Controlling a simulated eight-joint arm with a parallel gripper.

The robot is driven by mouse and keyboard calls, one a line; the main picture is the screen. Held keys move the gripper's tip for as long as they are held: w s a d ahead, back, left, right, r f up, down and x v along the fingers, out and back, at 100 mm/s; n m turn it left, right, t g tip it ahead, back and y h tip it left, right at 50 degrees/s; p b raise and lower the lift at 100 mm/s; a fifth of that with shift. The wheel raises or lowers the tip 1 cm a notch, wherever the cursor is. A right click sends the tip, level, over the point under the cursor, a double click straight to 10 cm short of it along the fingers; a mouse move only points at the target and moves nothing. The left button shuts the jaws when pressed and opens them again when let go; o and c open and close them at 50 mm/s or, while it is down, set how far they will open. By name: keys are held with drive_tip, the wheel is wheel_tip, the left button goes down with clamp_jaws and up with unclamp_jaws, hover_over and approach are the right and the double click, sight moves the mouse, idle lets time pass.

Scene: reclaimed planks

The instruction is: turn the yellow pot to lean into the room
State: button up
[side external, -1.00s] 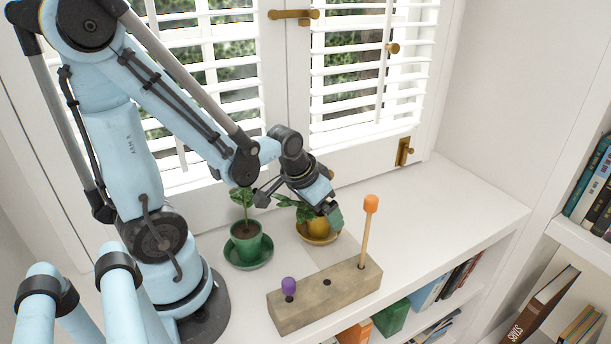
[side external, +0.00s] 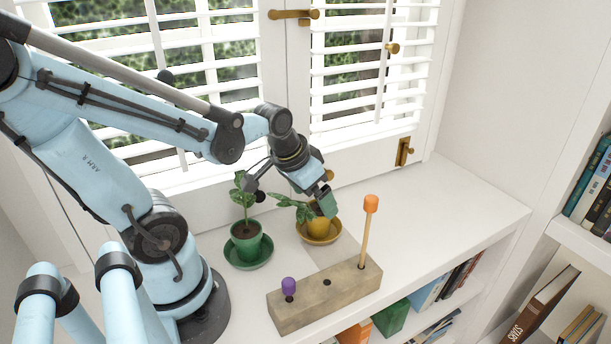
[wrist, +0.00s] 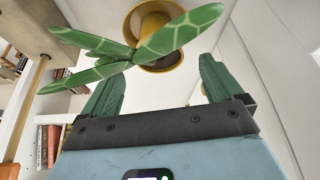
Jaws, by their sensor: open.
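The yellow pot (side external: 318,229) stands upright in a yellow saucer (side external: 306,238) on the white shelf by the window. Its green plant (side external: 293,207) leans to the left in the side view. My gripper (side external: 326,203) is open and sits right at the pot's rim, hiding part of it. In the wrist view, my gripper (wrist: 160,83) has its two green fingers spread with patterned leaves (wrist: 165,38) across the gap. The yellow pot (wrist: 148,22) shows beyond the fingertips, partly behind the leaves. I cannot tell whether a finger touches it.
A green pot (side external: 246,240) with a plant stands in a green saucer (side external: 262,260) just left. A wooden block (side external: 325,296) in front holds an orange-topped stick (side external: 369,225) and a purple-topped peg (side external: 289,287). The shelf to the right is clear.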

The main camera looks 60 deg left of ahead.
drive_tip(key=v, duration=0.7)
drive_tip(key=w+d, duration=0.1)
drive_tip(key=d, duration=0.1)
drive_tip(key=w+d+m+t, duration=0.1)
drive_tip(key=d, duration=0.1)
drive_tip(key=w+d+f+t, duration=0.1)
drive_tip(key=d, duration=0.1)
drive_tip(key=shift+w+d+m+h, duration=0.1)
drive_tip(key=shift+d+m+h, duration=0.1)
drive_tip(key=shift+m+h, duration=0.2)
drive_tip(key=shift+c, duration=0.2)
drive_tip(key=shift+a, duration=0.15)
drive_tip(key=s+a, duration=0.5)
drive_tip(key=a, duration=0.2)
drive_tip(key=shift+g, duration=0.4)
drive_tip(key=x, duration=0.7)
drive_tip(key=shift+d, duration=0.1)
drive_tip(key=shift+f, duration=0.15)
